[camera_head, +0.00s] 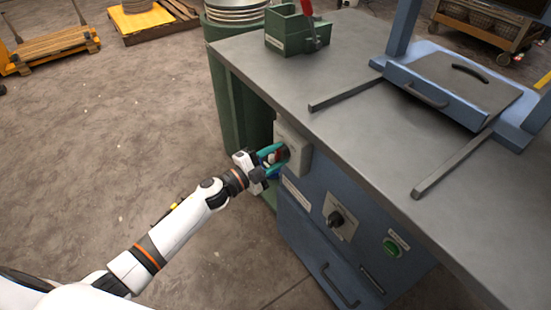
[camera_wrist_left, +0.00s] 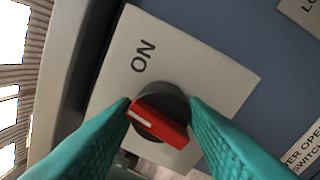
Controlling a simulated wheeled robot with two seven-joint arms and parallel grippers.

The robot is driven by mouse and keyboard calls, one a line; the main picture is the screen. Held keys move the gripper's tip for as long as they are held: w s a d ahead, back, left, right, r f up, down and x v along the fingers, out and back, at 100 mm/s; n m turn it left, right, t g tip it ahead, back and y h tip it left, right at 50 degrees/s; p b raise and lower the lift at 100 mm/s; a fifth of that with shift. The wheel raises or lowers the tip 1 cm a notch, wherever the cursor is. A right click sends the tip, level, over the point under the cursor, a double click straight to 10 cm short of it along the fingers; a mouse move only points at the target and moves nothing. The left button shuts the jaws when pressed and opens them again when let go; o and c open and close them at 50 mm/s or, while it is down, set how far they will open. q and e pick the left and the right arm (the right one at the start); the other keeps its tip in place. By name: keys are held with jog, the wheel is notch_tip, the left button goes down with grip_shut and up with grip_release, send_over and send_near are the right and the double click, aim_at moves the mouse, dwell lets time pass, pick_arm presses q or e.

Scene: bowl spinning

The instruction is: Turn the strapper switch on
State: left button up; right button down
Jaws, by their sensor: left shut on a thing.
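The strapper switch is a red rotary handle on a dark round base, seen in the left wrist view (camera_wrist_left: 165,127). It sits on a pale plate (camera_wrist_left: 215,75) marked ON, with the lettering above the handle in the picture. A white line marks the handle's left end, and the handle slants down to the right. My left gripper (camera_wrist_left: 160,106) has teal fingers on either side of the handle and is shut on it. In the head view my left gripper (camera_head: 271,161) is at the pale switch box (camera_head: 294,146) on the blue cabinet. My right gripper is out of view.
The cabinet front also has a black rotary knob (camera_head: 337,219) and a green button (camera_head: 391,247). The grey worktop (camera_head: 350,75) overhangs it, bearing a green block with a red lever (camera_head: 297,30) and a blue press frame.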

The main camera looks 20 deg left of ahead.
pick_arm(q)
jog(key=m+b, duration=0.1)
jog(key=m, duration=0.1)
jog(key=m+b, duration=0.1)
jog(key=m, duration=0.2)
jog(key=m+h+b, duration=0.1)
jog(key=m, duration=0.1)
jog(key=shift+f, duration=0.35)
jog(key=shift+m, duration=0.5)
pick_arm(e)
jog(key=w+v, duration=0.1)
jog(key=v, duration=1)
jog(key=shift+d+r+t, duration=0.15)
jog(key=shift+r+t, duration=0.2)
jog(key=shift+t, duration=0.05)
pick_arm(q)
jog(key=o, duration=0.9)
jog(key=shift+r, duration=0.15)
jog(key=shift+o, duration=0.2)
jog(key=shift+a, duration=0.1)
jog(key=r+v, duration=0.1)
jog(key=v, duration=1.1)
jog(key=shift+f, duration=0.35)
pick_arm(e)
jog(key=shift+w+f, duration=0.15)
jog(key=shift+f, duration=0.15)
